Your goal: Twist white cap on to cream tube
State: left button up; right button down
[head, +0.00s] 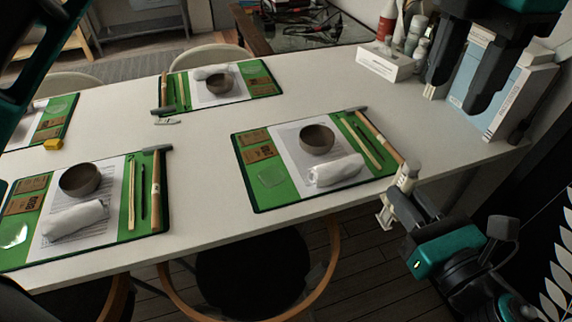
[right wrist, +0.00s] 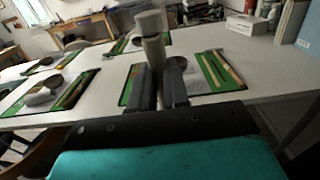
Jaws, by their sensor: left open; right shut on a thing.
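My right gripper (head: 403,190) is shut on the cream tube (right wrist: 154,52), beyond the table's front right edge. In the right wrist view the tube stands nearly upright between the two dark fingers. A wider, pale grey-white piece, which looks like the white cap (right wrist: 148,22), sits at the tube's top end. It also shows small in the head view (head: 411,168). I cannot tell how tightly it is seated. My left gripper (head: 458,97) is open and empty at the upper right, its fingers pointing down, above and apart from the tube.
The long white table (head: 215,185) holds several green mats with bowls, rolled towels and hammers. A white box (head: 385,62) and several bottles (head: 416,34) stand at the back right, near large upright boxes (head: 500,85) behind my left gripper. Chairs stand along the table.

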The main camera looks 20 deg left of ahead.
pick_arm(q)
jog(key=s+d+g+h, duration=0.5)
jog(key=d+g+h, duration=0.2)
jog(key=d+h, duration=0.25)
jog(key=w+a+f+n+t+h, duration=0.1)
jog(key=w+a+n+t+h, duration=0.1)
jog(key=w+n+t+h, duration=0.4)
jog(key=w+a+n+t+h, duration=0.1)
jog(key=w+a+n+h, duration=0.25)
jog(key=n+h, duration=0.45)
jog(key=w+a+f+n+t+y, duration=0.2)
jog(key=a+f+n+t+y, duration=0.4)
jog(key=f+n+t, duration=0.4)
jog(key=w+a+f+n+t+y, duration=0.2)
jog(key=a+f+n+t+y, duration=0.35)
jog(key=f+n+t, duration=0.45)
jog(key=s+a+f+n+g+y, duration=0.4)
jog(key=s+a+f, duration=0.3)
jog(key=s+f, duration=0.2)
jog(key=s+a+f+n+g+y, duration=0.5)
jog(key=s+a+f, duration=0.3)
jog(key=f, duration=0.6)
jog(key=shift+s+n+y, duration=0.4)
jog(key=shift+s+y, duration=0.1)
jog(key=shift+s, duration=0.4)
